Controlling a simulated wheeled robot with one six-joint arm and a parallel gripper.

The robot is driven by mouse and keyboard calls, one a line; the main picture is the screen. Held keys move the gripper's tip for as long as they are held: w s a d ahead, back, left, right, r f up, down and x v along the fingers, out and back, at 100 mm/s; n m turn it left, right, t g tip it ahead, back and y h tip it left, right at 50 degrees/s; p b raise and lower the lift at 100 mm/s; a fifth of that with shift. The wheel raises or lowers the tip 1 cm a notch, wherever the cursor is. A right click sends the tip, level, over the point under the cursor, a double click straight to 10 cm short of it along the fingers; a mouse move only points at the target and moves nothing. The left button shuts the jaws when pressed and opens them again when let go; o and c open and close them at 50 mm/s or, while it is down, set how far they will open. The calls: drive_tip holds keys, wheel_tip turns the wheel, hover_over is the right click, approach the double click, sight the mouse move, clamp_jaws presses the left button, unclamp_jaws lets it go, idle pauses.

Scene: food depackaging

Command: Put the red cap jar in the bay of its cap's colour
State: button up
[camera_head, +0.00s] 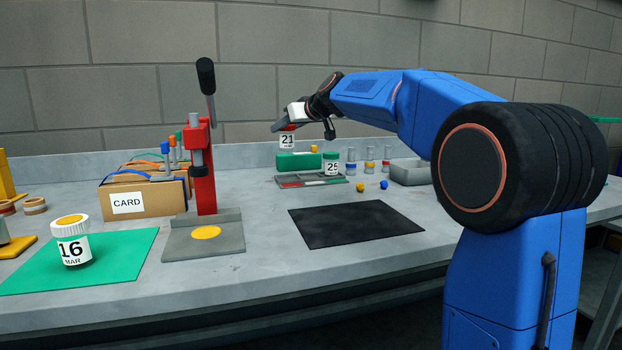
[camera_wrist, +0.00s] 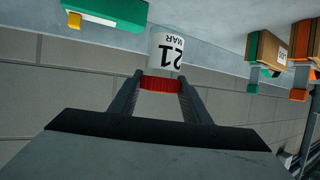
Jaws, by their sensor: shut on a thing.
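The red cap jar (camera_head: 287,141), labelled 21 MAR, hangs upright in the air at the back of the bench. My gripper (camera_head: 290,127) is shut on its red cap from above. In the wrist view the jar (camera_wrist: 165,50) appears upside down, its red cap between both fingers of my gripper (camera_wrist: 160,83). Below it is a low grey tray (camera_head: 283,181) with coloured bays, a red one at its front left. A green cap jar (camera_head: 332,164), labelled 25, stands at the tray's right part. The jar's exact height above the tray is unclear.
A green block (camera_head: 296,161) is just behind the tray. Small bottles (camera_head: 369,160) and a grey bin (camera_head: 410,171) are to its right. A red press (camera_head: 203,170) and a CARD box (camera_head: 140,195) are left. A yellow-topped jar (camera_head: 70,240) is on a green mat. The black mat (camera_head: 350,226) is empty.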

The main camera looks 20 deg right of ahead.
sight(292, 139)
drive_tip(key=shift+w, duration=0.1)
drive_tip(key=f, duration=0.5)
drive_tip(key=shift+d, duration=0.25)
drive_tip(key=shift+f, duration=2.4)
drive_tip(key=shift+f, duration=0.15)
drive_tip(key=o, duration=1.1)
drive_tip(key=shift+o, duration=0.2)
